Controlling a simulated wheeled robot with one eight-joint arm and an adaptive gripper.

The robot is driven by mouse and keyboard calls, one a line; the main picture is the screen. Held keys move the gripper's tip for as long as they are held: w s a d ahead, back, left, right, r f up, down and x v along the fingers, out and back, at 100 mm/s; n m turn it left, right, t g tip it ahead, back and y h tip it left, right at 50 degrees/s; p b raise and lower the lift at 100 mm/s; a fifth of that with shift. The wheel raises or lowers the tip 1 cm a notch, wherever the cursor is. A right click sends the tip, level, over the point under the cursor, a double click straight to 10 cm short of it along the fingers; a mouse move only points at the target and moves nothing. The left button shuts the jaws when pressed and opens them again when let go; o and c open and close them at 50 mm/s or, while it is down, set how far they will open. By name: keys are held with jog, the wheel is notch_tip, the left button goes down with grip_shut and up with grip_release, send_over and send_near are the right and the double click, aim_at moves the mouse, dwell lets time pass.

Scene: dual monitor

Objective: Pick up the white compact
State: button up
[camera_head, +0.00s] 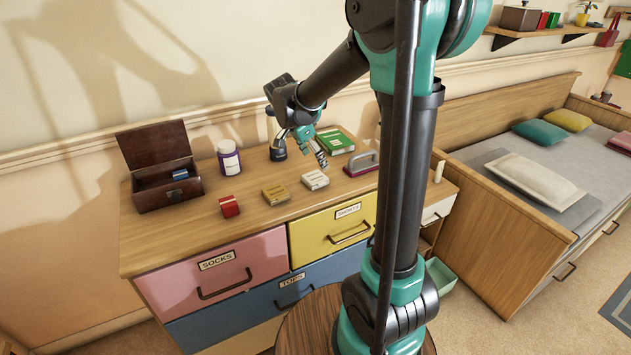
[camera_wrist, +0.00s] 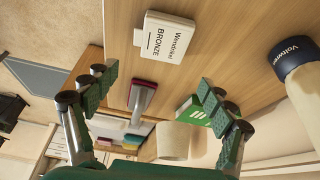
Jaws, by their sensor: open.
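The white compact (camera_head: 315,179) lies flat on the wooden dresser top, near its front edge. In the wrist view the compact (camera_wrist: 163,38) shows black lettering reading "BRONZE" and sits beyond the fingertips, near the top of the picture. My gripper (camera_head: 305,150) is above the dresser, just behind and above the compact in the head view. In the wrist view its two green padded fingers (camera_wrist: 157,86) are spread wide with nothing held between them. The compact is apart from both fingers.
A tan box (camera_head: 275,194) and a red box (camera_head: 229,207) lie left of the compact. A purple-based handled item (camera_head: 361,164) is close on the right. A green box (camera_head: 336,141) lies behind. A white bottle (camera_head: 229,158) and an open wooden box (camera_head: 168,192) stand farther left.

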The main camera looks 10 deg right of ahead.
aim_at(322, 174)
jog(key=x, duration=0.7)
jog(key=shift+w+f, duration=0.1)
jog(key=c, duration=1.3)
